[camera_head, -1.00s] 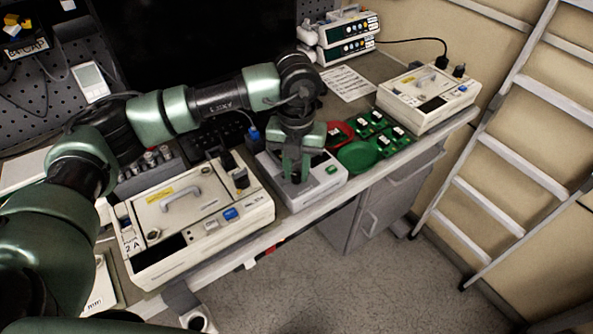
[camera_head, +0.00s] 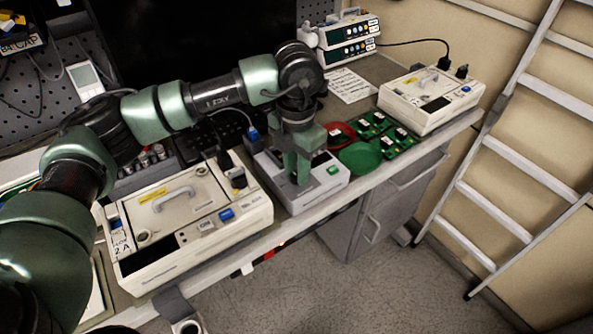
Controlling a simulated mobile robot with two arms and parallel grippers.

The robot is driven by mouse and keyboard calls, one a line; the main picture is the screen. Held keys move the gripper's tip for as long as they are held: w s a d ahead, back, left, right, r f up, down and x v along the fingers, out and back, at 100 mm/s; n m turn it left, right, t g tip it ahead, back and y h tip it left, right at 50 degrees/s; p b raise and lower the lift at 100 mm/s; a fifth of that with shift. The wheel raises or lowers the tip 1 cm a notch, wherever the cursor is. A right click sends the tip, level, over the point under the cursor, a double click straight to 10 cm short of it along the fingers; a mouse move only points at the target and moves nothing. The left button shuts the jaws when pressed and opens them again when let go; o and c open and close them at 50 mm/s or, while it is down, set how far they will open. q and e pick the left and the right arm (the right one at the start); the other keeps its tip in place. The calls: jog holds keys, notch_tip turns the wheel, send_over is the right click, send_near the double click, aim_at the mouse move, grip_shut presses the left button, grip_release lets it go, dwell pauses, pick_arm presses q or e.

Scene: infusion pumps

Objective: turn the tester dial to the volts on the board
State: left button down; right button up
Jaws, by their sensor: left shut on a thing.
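The tester (camera_head: 322,184) is a grey-white box with a green button near its right front corner, on the bench in mid picture. My left gripper (camera_head: 299,178) points down onto its top, with the fingers shut on the dial. The dial itself is hidden behind the fingers, so its setting cannot be read. A paper sheet (camera_head: 349,86) with print too small to read lies behind it on the bench. No board with a readable volts figure shows.
A large cream device with a handle (camera_head: 215,231) stands left of the tester. A green dish (camera_head: 360,158), a red dish (camera_head: 341,134) and several green boards (camera_head: 397,142) lie to the right. Another cream device (camera_head: 432,100) and stacked pumps (camera_head: 345,36) stand farther back.

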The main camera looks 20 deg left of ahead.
pick_arm(q)
jog(key=c, duration=1.5)
grip_release()
jog(key=shift+w+r, duration=0.15)
jog(key=shift+r, duration=0.15)
jog(key=shift+o, duration=0.7)
jog(key=shift+f, duration=0.1)
jog(key=shift+s+r+p, duration=0.2)
jog(key=shift+r+p, duration=1.55)
jog(key=shift+r, duration=1.65)
